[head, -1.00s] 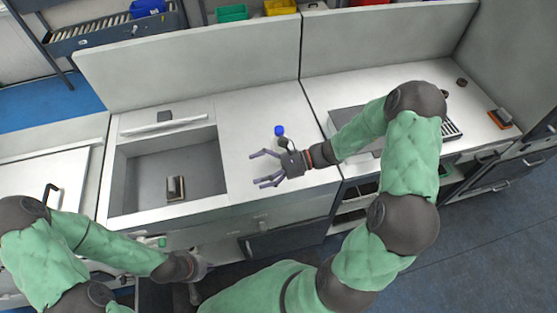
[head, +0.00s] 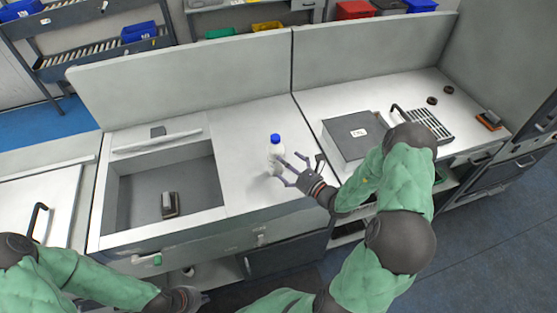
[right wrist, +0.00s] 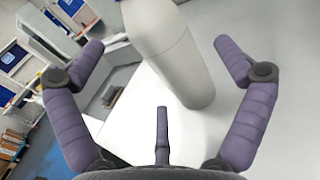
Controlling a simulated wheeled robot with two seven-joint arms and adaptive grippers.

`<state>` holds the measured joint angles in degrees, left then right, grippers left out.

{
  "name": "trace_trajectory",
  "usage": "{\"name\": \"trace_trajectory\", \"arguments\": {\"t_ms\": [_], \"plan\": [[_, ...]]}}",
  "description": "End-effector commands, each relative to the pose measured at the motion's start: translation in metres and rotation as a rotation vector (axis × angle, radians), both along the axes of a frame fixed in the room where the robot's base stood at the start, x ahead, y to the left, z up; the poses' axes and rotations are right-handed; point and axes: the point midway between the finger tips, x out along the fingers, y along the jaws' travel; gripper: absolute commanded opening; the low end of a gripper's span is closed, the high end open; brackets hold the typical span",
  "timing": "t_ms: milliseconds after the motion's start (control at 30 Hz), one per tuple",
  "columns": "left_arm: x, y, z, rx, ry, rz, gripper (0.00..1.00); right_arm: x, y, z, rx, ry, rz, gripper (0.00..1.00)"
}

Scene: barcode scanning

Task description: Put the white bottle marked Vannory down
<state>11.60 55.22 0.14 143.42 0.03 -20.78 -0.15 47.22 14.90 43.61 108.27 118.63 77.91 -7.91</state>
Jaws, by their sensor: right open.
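The white bottle (head: 276,157) with a blue cap stands upright on the pale counter (head: 248,185), right of the sink. Its marking cannot be read. My right gripper (head: 288,168) is open just right of and in front of the bottle, with its fingers pointing at it. In the right wrist view, the bottle (right wrist: 172,50) shows between the spread fingers of the right gripper (right wrist: 158,48) and a little beyond them, with a gap on both sides. My left gripper (head: 190,298) is low at the bottom edge, partly cut off, and its fingers are unclear.
A sink (head: 130,195) holding a dark small object (head: 169,204) lies left of the bottle. A grey box-like device (head: 355,135) stands to the right, near a dark grate (head: 430,125). A tall panel runs behind the counter. Counter around the bottle is clear.

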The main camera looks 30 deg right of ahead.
Motion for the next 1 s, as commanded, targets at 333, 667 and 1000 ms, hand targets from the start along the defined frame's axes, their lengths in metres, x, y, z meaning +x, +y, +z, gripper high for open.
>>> {"name": "trace_trajectory", "arguments": {"t_ms": [333,667,1000], "plan": [[0.0,0.0,-0.004,0.0,0.0,0.0,0.0,0.027,0.012,-0.002,0.001,-0.001,0.005,1.0],[0.0,0.0,-0.008,0.0,0.0,0.0,0.0,0.059,0.02,-0.002,0.002,0.0,0.001,1.0],[0.0,0.0,-0.008,0.0,0.0,0.0,0.0,0.059,0.02,-0.002,0.002,0.001,0.001,0.66]]}}
